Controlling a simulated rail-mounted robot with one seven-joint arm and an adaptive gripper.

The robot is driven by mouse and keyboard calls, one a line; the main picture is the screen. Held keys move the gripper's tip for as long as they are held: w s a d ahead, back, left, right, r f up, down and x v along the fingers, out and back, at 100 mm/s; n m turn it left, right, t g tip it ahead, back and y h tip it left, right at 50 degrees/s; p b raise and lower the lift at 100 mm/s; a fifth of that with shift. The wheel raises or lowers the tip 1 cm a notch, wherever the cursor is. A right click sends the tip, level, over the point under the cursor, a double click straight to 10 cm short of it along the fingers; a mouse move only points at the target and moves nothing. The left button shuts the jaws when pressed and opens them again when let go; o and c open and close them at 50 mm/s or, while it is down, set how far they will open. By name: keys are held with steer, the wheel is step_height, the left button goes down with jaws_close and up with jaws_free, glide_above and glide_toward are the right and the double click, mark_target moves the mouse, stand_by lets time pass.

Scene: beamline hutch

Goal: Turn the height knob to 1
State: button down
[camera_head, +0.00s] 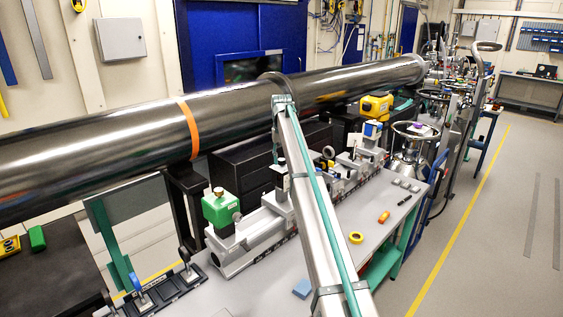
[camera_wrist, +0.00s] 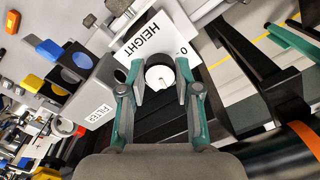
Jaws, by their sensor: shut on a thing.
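The height knob (camera_wrist: 160,77) is round, with a white face, a dark rim and a small mark on its face. It sits at the lower edge of a white plate (camera_wrist: 150,34) lettered "HEIGHT", with a "0" beside the knob. In the wrist view my gripper (camera_wrist: 160,72) has one teal-and-grey finger on each side of the knob and is shut on it. The "1" mark is not in sight, and I cannot tell exactly where the knob points. In the head view, knob and gripper cannot be made out.
A grey block labelled "FILTER" (camera_wrist: 102,112) and blue and yellow parts stand left of the gripper in the wrist view. In the head view a long dark beam pipe (camera_head: 110,125) runs behind the bench (camera_head: 330,245). A green box (camera_head: 221,208) and yellow tape (camera_head: 356,238) are there.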

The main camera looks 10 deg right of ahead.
mark_target(282, 159)
steer(key=n+b, duration=0.1)
steer(key=n, duration=0.5)
steer(key=shift+b, duration=0.4)
steer(key=n+b, duration=0.1)
steer(key=n, duration=0.5)
steer(key=c, duration=0.8)
jaws_free()
steer(key=shift+r, duration=0.15)
step_height(282, 159, up, 7)
steer(key=shift+r, duration=0.15)
